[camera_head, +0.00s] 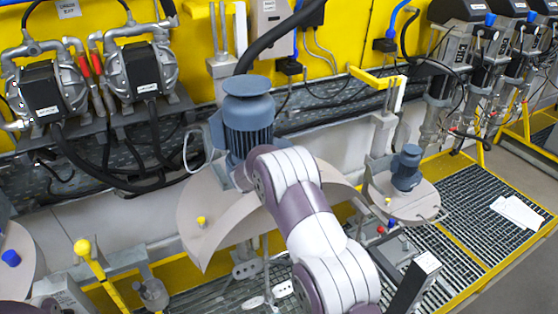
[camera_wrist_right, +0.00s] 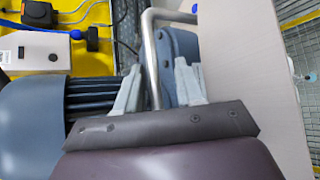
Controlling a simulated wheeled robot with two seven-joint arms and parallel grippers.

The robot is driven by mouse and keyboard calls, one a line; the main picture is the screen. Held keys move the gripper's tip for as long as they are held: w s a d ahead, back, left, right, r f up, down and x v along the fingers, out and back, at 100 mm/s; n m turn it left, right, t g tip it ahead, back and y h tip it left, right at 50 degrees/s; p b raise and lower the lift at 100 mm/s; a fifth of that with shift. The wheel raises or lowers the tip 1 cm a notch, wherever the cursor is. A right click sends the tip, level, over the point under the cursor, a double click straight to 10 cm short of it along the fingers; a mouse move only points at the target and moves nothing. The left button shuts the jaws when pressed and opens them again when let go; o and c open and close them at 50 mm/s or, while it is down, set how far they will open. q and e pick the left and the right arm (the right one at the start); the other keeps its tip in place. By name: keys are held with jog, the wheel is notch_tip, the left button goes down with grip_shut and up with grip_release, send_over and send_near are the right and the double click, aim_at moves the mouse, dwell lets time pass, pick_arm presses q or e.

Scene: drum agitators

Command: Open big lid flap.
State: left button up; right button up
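The big lid (camera_head: 205,215) is a beige disc with a large blue motor (camera_head: 248,125) on top, left of the centre in the head view. Its flap (camera_head: 335,185) appears raised and tilted to the right of the motor, partly behind my right arm. In the right wrist view, the flap is probably the large beige panel (camera_wrist_right: 258,75) on the right. A bent metal handle (camera_wrist_right: 152,50) runs from it down between the fingers of my right gripper (camera_wrist_right: 158,75). The fingers stand apart around the handle, with a visible gap. The head view hides this gripper.
A smaller lid (camera_head: 405,203) with a small motor (camera_head: 406,168) stands at the right. Pumps (camera_head: 140,70) and black hoses line the yellow wall. A yellow-knobbed lever (camera_head: 85,252) stands at the lower left. Open grating (camera_head: 480,215) lies at the right.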

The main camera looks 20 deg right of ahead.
jog(key=shift+w+r, duration=0.1)
jog(key=b+v, duration=0.4)
jog(key=v, duration=0.8)
jog(key=shift+s+a, duration=0.2)
jog(key=shift+a, duration=0.05)
jog(key=shift+r, duration=0.15)
